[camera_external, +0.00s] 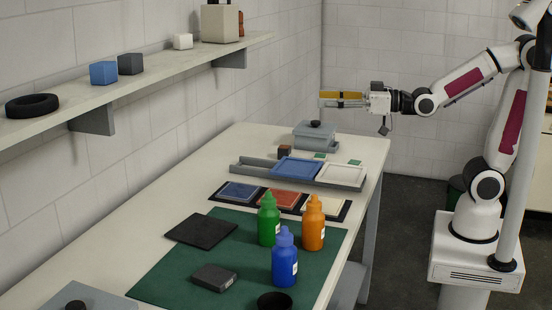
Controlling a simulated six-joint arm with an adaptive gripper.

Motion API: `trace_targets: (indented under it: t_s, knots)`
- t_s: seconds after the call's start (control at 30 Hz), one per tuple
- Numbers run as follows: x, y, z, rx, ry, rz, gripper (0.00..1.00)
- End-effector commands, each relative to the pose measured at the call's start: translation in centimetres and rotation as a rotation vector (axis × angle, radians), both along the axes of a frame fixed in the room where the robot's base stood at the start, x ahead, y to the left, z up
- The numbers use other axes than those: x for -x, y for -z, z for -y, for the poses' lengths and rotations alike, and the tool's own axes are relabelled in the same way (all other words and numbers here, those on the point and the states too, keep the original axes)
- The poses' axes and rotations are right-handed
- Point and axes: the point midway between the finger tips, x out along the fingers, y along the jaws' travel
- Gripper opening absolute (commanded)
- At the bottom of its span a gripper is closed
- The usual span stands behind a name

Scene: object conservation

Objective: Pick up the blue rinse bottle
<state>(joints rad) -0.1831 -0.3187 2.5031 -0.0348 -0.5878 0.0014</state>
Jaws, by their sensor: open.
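The blue rinse bottle (285,262) stands upright on the green mat (165,283) near the front right of the table. A green bottle (268,222) stands behind it to the left, and an orange bottle (313,226) behind it to the right. My gripper (342,100) is open and empty, held level above the far end of the table. It points left, well apart from the blue bottle. The bottles partly overlap in this view, but most of the blue one shows.
A dark flat plate (200,231), a dark grey block (214,278) and a black round container (275,301) are on or by the mat. Coloured trays (297,169) and a lidded grey box (315,136) lie farther back. A wall shelf (150,88) overhangs the left.

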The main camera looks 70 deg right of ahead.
Motion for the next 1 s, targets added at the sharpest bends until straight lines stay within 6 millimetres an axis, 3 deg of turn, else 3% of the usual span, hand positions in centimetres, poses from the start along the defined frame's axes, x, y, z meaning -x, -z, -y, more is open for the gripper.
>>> trace_targets:
  t_s: [0.47, 0.77, 1.0]
  knots:
    - [-2.8, 2.3, -8.4, -0.043, -0.158, 0.152, 0.48]
    - [-2.8, 6.0, -13.9, -0.066, -0.260, 0.183, 0.48]
    - [-1.9, 10.0, -18.4, -0.077, -0.343, 0.177, 0.48]
